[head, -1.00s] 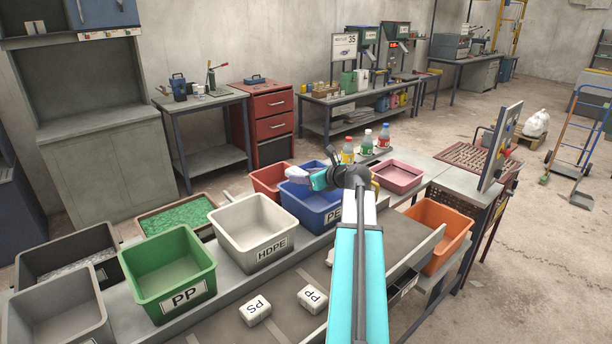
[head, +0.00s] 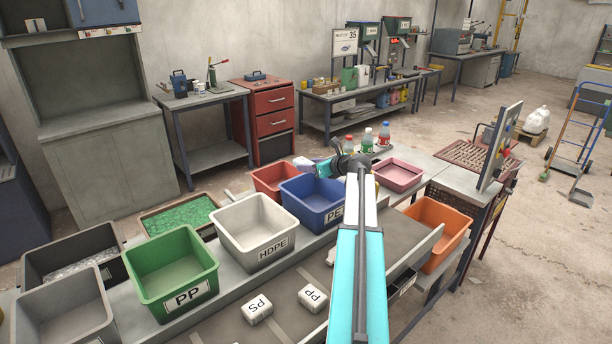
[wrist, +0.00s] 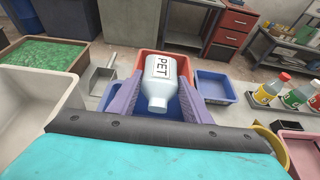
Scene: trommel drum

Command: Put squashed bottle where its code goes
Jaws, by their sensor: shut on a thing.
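The squashed bottle (wrist: 160,85) is pale and flattened, with a black PET code on its face. It sits between the two purple fingers of my gripper (wrist: 161,97), which is shut on it. In the head view my gripper (head: 313,167) is above the far rim of the blue bin (head: 305,203), whose label is partly hidden by my arm and begins "PE". The bottle is hard to make out there. A white bin labelled HDPE (head: 252,229) and a green bin labelled PP (head: 170,270) stand to the left.
A red bin (head: 270,179) stands behind the blue bin, and a pink tray (head: 398,178) to the right. Several capped bottles (head: 367,140) stand beyond my gripper. An orange bin (head: 436,232) is right of my arm. White blocks marked PS (head: 257,308) and PP (head: 312,298) lie on the belt.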

